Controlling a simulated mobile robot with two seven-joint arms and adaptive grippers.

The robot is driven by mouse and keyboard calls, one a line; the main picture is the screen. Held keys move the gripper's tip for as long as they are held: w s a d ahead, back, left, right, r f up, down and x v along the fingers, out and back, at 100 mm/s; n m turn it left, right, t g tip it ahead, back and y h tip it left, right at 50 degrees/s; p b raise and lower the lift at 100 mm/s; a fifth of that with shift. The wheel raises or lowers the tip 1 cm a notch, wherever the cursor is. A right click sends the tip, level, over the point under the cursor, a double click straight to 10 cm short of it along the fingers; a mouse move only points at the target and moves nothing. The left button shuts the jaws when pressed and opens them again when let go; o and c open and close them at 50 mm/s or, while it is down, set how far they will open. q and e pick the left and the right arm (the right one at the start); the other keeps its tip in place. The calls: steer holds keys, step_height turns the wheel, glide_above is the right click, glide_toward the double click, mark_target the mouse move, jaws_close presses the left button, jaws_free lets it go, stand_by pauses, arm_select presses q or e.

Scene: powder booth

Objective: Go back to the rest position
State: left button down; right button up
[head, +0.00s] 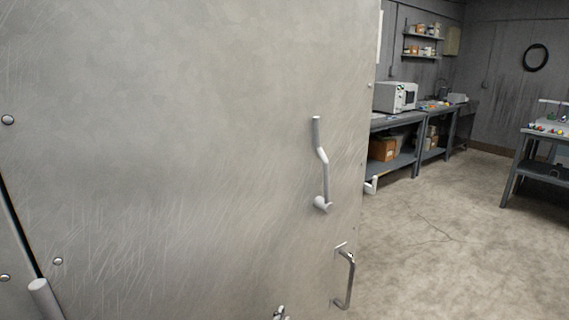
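Neither of my grippers can be made out in the head view. A large scratched metal panel (180,140) fills the left and middle of the view, close in front of me. A cranked grey lever handle (322,165) stands on it near its right edge. A bent metal pull handle (346,280) is below the lever. A small shiny metal piece (280,314) is cut off by the bottom edge, and I cannot tell what it is.
A grey rod end (44,296) shows at the lower left. Beyond the panel, a workbench (404,121) holds a microwave-like box (395,96), with a cardboard box (382,148) beneath. Another table (522,160) stands at the right. The concrete floor (450,240) between is open.

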arm_select(q)
steer(key=s+a+f+g+y+p, duration=0.1)
steer(key=s+a+f, duration=0.3)
steer(key=s, duration=0.9)
steer(key=s+a+f+n+g+y+p, duration=0.1)
steer(key=s+a+f, duration=0.4)
steer(key=s, duration=0.9)
steer(key=s+a+f+g+y+p, duration=0.1)
steer(key=s+a+f, duration=0.4)
steer(key=s+a, duration=0.5)
steer(key=s+g+p, duration=0.1)
steer(key=s+g, duration=0.1)
steer(key=s, duration=0.1)
steer(key=shift+s+g, duration=0.25)
steer(key=shift+g, duration=0.15)
arm_select(e)
step_height(320, 180, up, 6)
steer(key=w, duration=0.2)
steer(key=shift+w+t, duration=0.25)
steer(key=shift+t, duration=0.15)
steer(key=shift+w+a+r, duration=0.15)
steer(key=shift+w+a, duration=0.05)
steer(key=shift+w, duration=0.35)
